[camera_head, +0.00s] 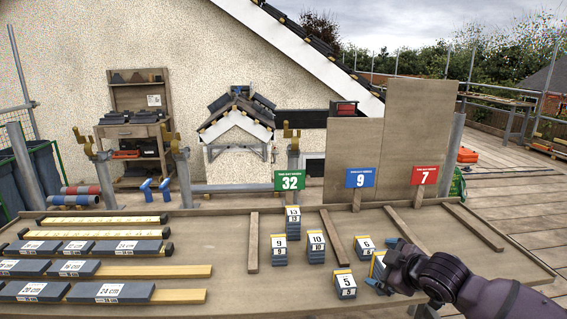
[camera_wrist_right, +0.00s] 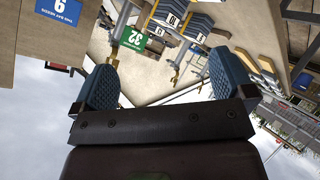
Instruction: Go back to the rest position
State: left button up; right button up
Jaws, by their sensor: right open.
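My right gripper (camera_head: 385,268) is at the lower right of the head view, its arm coming in from the right edge. It hangs over the work table (camera_head: 226,245), beside a partly hidden numbered block stack (camera_head: 377,266). In the right wrist view its two blue ridged finger pads stand wide apart, and the gripper (camera_wrist_right: 160,90) has nothing between them. The left gripper does not show in the head view.
Numbered stacks (camera_head: 316,246) stand mid-table between wooden battens (camera_head: 332,235). Labelled slate pieces (camera_head: 110,292) and yellow rulers lie at the left. Signs 32 (camera_head: 289,180), 9 (camera_head: 360,178) and 7 (camera_head: 425,176) stand along the back edge. Brown boards (camera_head: 415,130) rise behind.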

jog(key=s+d+f+m+h, duration=0.1)
jog(key=s+f+m, duration=0.2)
jog(key=s+f, duration=0.4)
jog(key=s+d+f+m+h, duration=0.1)
jog(key=s+f+m, duration=0.3)
jog(key=s, duration=1.3)
jog(key=s+d+f+m+h, duration=0.1)
jog(key=s+f+m, duration=0.3)
jog(key=s+f, duration=0.7)
jog(key=shift+s+d+f+h, duration=0.4)
jog(key=shift+f+h, duration=0.05)
jog(key=shift+h, duration=0.25)
